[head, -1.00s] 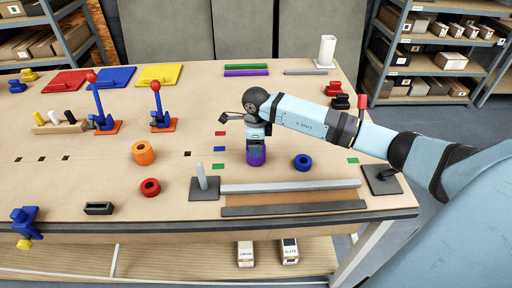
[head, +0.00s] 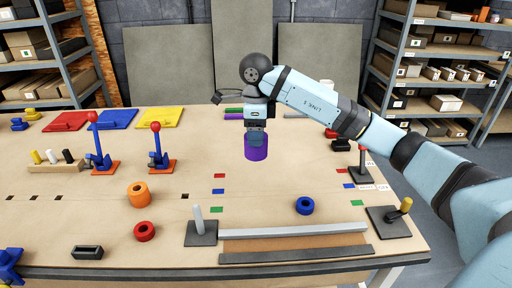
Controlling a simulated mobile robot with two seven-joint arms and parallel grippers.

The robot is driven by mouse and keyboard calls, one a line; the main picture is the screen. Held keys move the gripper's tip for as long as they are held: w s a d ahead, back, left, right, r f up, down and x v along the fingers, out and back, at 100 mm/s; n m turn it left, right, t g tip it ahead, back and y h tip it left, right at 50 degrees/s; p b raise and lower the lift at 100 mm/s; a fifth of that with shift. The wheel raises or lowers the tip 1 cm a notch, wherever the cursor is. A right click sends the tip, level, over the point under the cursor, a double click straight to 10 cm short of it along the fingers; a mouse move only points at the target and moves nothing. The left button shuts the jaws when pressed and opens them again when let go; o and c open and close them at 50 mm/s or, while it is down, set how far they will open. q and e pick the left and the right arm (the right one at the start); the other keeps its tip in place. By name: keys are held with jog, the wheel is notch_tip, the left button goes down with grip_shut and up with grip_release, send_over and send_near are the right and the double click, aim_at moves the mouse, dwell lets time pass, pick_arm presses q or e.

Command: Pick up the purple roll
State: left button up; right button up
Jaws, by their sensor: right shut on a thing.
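The purple roll (head: 256,148) is a short upright cylinder in the middle of the head view. My right gripper (head: 256,132) points down and is shut on it from above. The roll shows above the bench top (head: 290,175), apart from it. My left gripper is not in view.
An orange roll (head: 139,195), a red roll (head: 145,231) and a blue roll (head: 305,206) rest on the bench. A grey base with an upright peg (head: 198,220) stands at the front beside long grey bars (head: 293,231). Blue levers (head: 156,150) stand at the left.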

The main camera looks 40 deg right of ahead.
notch_tip(320, 180, up, 7)
jog(key=p, duration=0.3)
jog(key=shift+r+p, duration=0.15)
jog(key=shift+p, duration=0.15)
